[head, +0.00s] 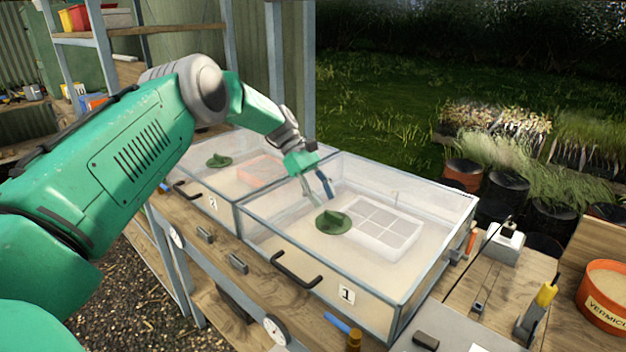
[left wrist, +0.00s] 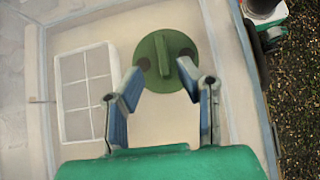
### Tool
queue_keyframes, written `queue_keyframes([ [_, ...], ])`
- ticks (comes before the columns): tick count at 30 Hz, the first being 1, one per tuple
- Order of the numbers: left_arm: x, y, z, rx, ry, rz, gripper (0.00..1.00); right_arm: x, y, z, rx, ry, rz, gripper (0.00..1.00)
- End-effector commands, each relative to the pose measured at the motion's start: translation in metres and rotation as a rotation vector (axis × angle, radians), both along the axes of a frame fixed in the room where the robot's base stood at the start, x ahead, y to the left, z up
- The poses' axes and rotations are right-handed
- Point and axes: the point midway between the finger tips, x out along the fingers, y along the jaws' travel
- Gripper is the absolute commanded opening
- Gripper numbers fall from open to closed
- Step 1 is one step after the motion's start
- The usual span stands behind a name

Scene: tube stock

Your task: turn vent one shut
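Vent one is a round green disc with a raised ridge (head: 333,223) on the clear lid of the box labelled 1 (head: 346,294). In the left wrist view the vent (left wrist: 167,46) lies ahead of the fingers, its ridge slightly tilted from upright. A dark spot shows on each side of the ridge. My left gripper (head: 319,192) is above the lid, close to the vent. It is open and empty; in the left wrist view its blue-padded fingertips (left wrist: 163,79) are spread wider than the ridge. Whether they touch the disc I cannot tell. My right gripper is not in view.
A second clear box labelled 2, with its own green vent (head: 219,160), stands to the left. A white divided tray (head: 377,228) shows under lid one. A black handle (head: 296,271) is on its front. An orange vermiculite tub (head: 605,295) stands at the right.

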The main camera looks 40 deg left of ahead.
Motion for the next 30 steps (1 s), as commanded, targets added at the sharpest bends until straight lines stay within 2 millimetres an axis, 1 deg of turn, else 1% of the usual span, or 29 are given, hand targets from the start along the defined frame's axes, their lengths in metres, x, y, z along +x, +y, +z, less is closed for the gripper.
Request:
queue_keyframes([
  [1,0.002,0.01,0.008,0.001,-0.003,0.004,0.31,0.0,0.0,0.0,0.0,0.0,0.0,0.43],
  [3,0.003,0.022,0.018,0.001,-0.002,0.004,0.31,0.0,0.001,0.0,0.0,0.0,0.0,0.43],
  [6,0.005,0.035,0.03,0.001,-0.001,0.002,0.31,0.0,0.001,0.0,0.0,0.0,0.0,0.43],
  [9,0.006,0.043,0.037,0.0,0.001,0.002,0.31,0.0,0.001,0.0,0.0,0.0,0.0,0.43],
  [16,0.007,0.049,0.045,-0.001,0.002,0.001,0.31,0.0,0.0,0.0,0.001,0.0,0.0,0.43],
  [30,0.007,0.049,0.045,-0.001,0.002,0.001,0.31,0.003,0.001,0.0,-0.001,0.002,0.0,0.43],
])
